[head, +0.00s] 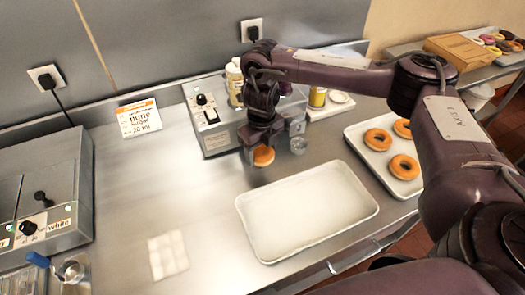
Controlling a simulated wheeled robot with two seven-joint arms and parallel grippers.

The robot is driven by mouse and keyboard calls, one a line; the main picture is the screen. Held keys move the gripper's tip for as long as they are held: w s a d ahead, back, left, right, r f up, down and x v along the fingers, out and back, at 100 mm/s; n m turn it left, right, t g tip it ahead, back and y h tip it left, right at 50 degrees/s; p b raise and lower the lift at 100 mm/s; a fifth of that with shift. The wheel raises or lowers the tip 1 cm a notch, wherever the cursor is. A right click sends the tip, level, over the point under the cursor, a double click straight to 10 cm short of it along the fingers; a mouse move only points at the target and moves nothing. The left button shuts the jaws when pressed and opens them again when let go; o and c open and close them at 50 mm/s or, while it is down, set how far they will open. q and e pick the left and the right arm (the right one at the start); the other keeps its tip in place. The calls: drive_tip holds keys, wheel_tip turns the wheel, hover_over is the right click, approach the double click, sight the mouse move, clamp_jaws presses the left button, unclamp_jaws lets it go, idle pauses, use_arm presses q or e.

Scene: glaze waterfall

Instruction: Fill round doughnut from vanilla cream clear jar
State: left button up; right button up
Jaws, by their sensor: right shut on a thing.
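My right gripper (263,148) is shut on a round golden-brown doughnut (263,157) and holds it in front of the grey filling machine (216,140). My gripper and wrist hide the middle of this machine and any nozzle there. I cannot tell whether the doughnut touches a nozzle. A clear part that may be a jar (297,144) shows just right of the gripper, partly hidden. I cannot tell which jar holds vanilla cream. My left gripper is not in view.
An empty white tray (300,258) lies front centre. A tray (352,133) of ring doughnuts stands right. Another grey machine (75,200) labelled "white" stands left. A card (139,118) reads "none sugar 20 ml". A white cloth (168,255) lies front left. Bottles stand behind. The steel counter is clear centre left.

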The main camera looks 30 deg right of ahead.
sight(266, 160)
drive_tip(key=shift+w, duration=1.2)
idle(1.3)
drive_tip(key=shift+s, duration=0.15)
idle(0.5)
drive_tip(key=shift+s+p, duration=0.4)
drive_tip(key=shift+s, duration=0.3)
idle(0.8)
drive_tip(key=shift+s+r+p, duration=0.1)
drive_tip(key=shift+s+p, duration=0.25)
drive_tip(key=shift+s, duration=0.15)
drive_tip(key=shift+s+a+p, duration=0.1)
drive_tip(key=shift+s+p, duration=0.65)
drive_tip(key=shift+s, duration=0.7)
drive_tip(key=shift+s+r+p, duration=0.35)
drive_tip(key=shift+r+p, duration=0.3)
drive_tip(key=shift+p, duration=0.05)
drive_tip(key=shift+s+r+p, duration=0.35)
drive_tip(key=shift+r+p, duration=0.3)
drive_tip(key=shift+r, duration=0.05)
drive_tip(key=shift+s+r+p, duration=0.35)
drive_tip(key=shift+r+p, duration=0.3)
drive_tip(key=shift+p, duration=0.05)
